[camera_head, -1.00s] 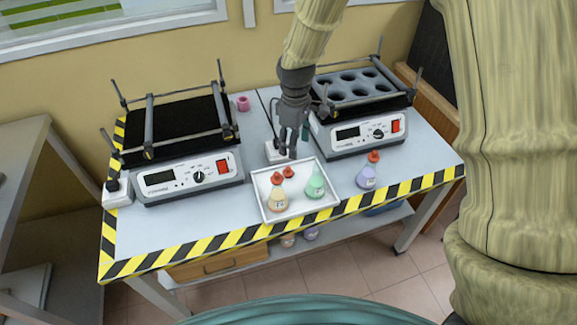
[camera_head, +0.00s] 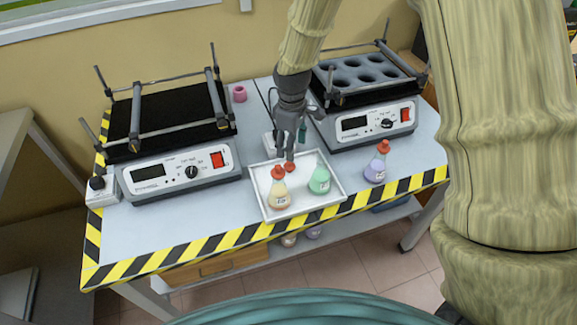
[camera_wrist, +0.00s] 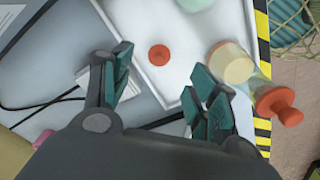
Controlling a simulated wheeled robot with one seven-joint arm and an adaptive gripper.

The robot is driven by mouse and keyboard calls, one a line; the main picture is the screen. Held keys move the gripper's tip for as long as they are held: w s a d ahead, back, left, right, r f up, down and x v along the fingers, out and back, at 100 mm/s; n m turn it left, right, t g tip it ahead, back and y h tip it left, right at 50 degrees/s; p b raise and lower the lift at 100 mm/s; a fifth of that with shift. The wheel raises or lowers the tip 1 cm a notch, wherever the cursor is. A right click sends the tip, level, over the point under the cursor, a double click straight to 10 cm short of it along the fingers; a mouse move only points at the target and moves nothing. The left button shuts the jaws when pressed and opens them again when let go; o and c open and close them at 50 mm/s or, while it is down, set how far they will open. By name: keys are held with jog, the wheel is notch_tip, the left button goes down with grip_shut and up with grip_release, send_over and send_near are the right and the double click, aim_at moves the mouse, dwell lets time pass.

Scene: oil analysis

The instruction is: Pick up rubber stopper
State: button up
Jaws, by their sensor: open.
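A loose red rubber stopper (camera_head: 290,167) lies in the white tray (camera_head: 258,180), behind the two flasks in it. In the wrist view the stopper (camera_wrist: 159,54) is a small orange-red disc on the tray floor. My gripper (camera_head: 290,156) points down just above and behind the stopper, and its tips nearly meet it in the head view. In the wrist view its teal-padded fingers (camera_wrist: 164,78) are spread and empty, with the stopper beyond them, between their lines. The green flask (camera_head: 319,181) has no stopper. The yellowish flask (camera_head: 279,195) wears a red one.
A purple flask (camera_head: 375,170) with a red stopper stands right of the tray. Shakers stand at left (camera_head: 185,172) and right (camera_head: 372,123). A pink item (camera_head: 239,93) is at the back. The striped table edge (camera_head: 225,240) is in front.

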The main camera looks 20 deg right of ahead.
aim_at(290, 165)
jog(key=shift+w+a+f+p, duration=0.1)
jog(key=shift+f+p, duration=0.2)
jog(key=shift+f, duration=1.7)
jog(key=shift+w+a+f+p, duration=0.1)
jog(key=shift+f+p, duration=0.15)
jog(key=shift+f, duration=1.7)
jog(key=c, duration=0.8)
